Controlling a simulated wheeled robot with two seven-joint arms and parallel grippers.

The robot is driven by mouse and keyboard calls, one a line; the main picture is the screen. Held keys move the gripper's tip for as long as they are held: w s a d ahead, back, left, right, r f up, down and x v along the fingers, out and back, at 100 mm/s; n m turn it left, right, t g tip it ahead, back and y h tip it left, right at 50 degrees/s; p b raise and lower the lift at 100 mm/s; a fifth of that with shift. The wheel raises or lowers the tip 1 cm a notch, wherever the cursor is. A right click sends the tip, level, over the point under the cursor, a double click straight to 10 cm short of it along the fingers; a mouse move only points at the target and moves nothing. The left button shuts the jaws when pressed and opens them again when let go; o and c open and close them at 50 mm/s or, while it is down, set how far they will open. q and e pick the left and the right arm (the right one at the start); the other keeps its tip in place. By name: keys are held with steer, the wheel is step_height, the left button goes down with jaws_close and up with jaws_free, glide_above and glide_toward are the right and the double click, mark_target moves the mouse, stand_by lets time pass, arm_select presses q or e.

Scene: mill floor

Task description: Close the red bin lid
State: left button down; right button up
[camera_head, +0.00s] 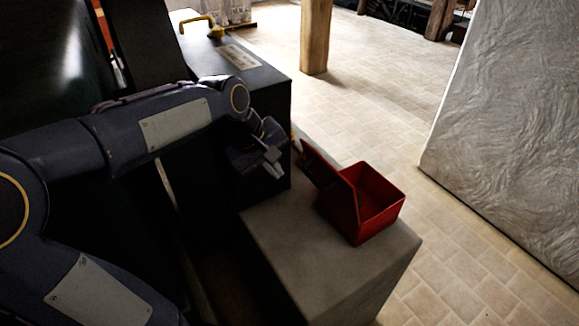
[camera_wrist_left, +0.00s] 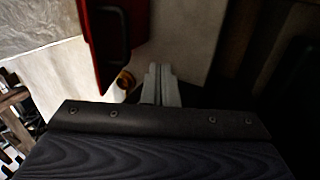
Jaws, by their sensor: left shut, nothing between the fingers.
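The red bin (camera_head: 382,207) stands on a pale stone-like block (camera_head: 300,255), near its right edge. Its red lid (camera_head: 329,182) is open, raised on the bin's left side and leaning left. I can see into the bin, and it looks empty. My left gripper (camera_head: 274,167) is shut and empty, left of the lid and apart from it. In the left wrist view the shut fingers (camera_wrist_left: 160,82) point at the pale block. A red part with a dark handle (camera_wrist_left: 116,36), seemingly the lid, shows to their left. My right gripper is not in view.
A dark cabinet (camera_head: 250,80) with a yellow handle on top stands behind my left gripper. A wooden post (camera_head: 315,38) rises farther back. A rough pale wall (camera_head: 510,130) stands at the right, with open tiled floor (camera_head: 390,90) before it.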

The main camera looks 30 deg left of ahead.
mark_target(324, 189)
arm_select(q)
steer(key=w+d+f+p, duration=0.1)
steer(key=w+d+f, duration=0.2)
steer(key=w+f, duration=0.3)
steer(key=shift+d+f, duration=0.3)
steer(key=shift+d, duration=0.1)
steer(key=shift+w, duration=0.1)
steer(key=shift+r+p, duration=0.1)
steer(key=shift+p, duration=0.25)
